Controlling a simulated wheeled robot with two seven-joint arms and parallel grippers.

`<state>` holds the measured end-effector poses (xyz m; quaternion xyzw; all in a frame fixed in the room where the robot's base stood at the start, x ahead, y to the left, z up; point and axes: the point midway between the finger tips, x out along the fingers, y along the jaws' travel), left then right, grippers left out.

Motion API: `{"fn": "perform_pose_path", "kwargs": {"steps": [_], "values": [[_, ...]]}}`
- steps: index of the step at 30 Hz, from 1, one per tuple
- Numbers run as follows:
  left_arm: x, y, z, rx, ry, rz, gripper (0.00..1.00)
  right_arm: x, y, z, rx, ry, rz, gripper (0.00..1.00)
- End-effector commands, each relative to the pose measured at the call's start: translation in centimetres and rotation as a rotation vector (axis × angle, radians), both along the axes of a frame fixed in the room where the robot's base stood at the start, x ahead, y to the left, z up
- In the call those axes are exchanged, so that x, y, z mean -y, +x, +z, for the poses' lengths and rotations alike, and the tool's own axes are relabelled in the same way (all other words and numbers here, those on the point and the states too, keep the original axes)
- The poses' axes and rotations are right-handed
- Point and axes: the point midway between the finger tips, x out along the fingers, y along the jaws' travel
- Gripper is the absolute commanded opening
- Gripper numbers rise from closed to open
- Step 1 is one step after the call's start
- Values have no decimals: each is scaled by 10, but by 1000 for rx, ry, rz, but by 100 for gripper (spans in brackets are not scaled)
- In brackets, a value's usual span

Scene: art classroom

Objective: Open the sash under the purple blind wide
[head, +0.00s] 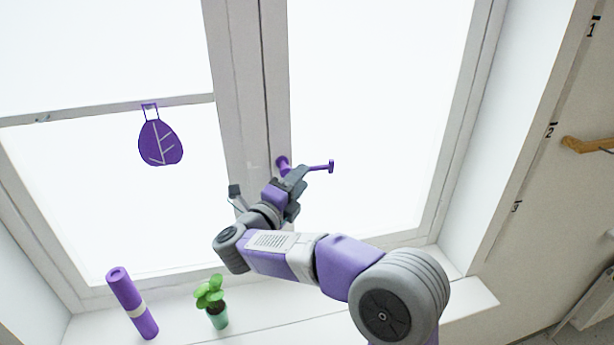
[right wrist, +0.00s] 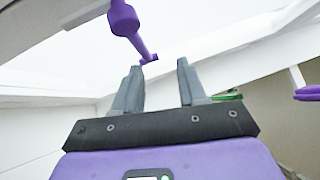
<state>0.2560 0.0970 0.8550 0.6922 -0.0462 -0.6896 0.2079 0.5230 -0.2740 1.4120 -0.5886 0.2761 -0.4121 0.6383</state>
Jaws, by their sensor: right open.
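The right window sash (head: 273,60) is flush with the middle post and looks shut. Its purple handle (head: 320,167) sits on the left stile, with its lever level and pointing right. No purple blind shows in these views, so I cannot tell which sash lies under it. My right gripper (head: 265,184) is open and empty at the handle's base, just below and left of the lever. In the right wrist view the handle (right wrist: 125,20) reaches down toward the space between the open fingers (right wrist: 160,84); contact is not clear. My left gripper is out of view.
A purple leaf ornament (head: 160,145) hangs at the left pane. A purple roll (head: 132,303) and a potted plant (head: 217,316) stand on the sill (head: 270,318) below. A wooden peg (head: 585,145) sticks out from the right wall.

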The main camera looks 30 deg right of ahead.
Motion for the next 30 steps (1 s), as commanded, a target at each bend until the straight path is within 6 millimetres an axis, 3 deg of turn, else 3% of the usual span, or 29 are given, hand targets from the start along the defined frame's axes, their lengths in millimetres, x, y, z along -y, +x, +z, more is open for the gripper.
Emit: {"fn": "perform_pose_path", "kwargs": {"steps": [1, 5, 21, 30], "values": [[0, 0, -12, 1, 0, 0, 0, 0, 0, -13, -2, -1, 1, 41], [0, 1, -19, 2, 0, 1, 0, 1, 1, -20, -3, -1, 1, 41], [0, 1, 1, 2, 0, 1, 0, 58, 36, -9, -3, -1, 1, 41], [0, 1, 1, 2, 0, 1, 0, 64, 40, -9, -3, -1, 4, 41]]}}
